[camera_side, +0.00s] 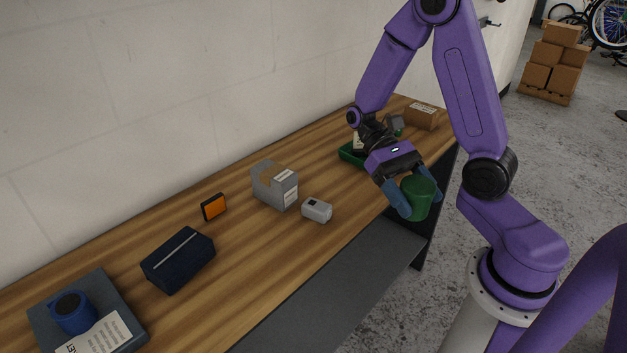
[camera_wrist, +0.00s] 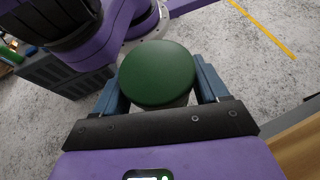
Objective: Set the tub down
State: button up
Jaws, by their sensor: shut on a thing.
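The tub (camera_side: 418,196) is a green round container. My gripper (camera_side: 416,200) is shut on it, with one blue-grey finger on each side. In the side view it is held in the air near the front edge of the wooden bench, towards the bench's right end. In the wrist view the tub's round dark green top (camera_wrist: 157,74) sits between the two fingers (camera_wrist: 160,85). Grey floor shows behind it there. The tub's far side is hidden.
The wooden bench (camera_side: 246,256) holds a green tray (camera_side: 349,154) partly behind my gripper, a cardboard box (camera_side: 421,117), a grey holder (camera_side: 274,185), a white device (camera_side: 317,210), an orange-faced block (camera_side: 213,207), a dark case (camera_side: 178,260) and a blue roll (camera_side: 73,312). Bare wood lies along the front.

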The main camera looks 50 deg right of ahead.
jog(key=w+d+r+m+t+y, duration=0.2)
jog(key=w+r+m+t+y, duration=0.2)
jog(key=w+m+t, duration=0.5)
jog(key=w+d+r+m+t+y, duration=0.2)
jog(key=w+r+m+t+y, duration=0.1)
jog(key=w+m+t, duration=0.55)
jog(key=w+f+m, duration=0.1)
jog(key=w+f, duration=0.3)
jog(key=w+d+f+m+t, duration=0.1)
jog(key=w+f, duration=0.3)
jog(key=f, duration=0.1)
jog(key=w+f+m, duration=0.1)
jog(key=w+f, duration=0.3)
jog(key=f, duration=0.1)
jog(key=shift+w+d+f, duration=0.2)
jog(key=shift+w+d, duration=0.1)
jog(key=shift+w, duration=0.1)
jog(key=shift+w+f, duration=0.15)
jog(key=shift+f, duration=1.55)
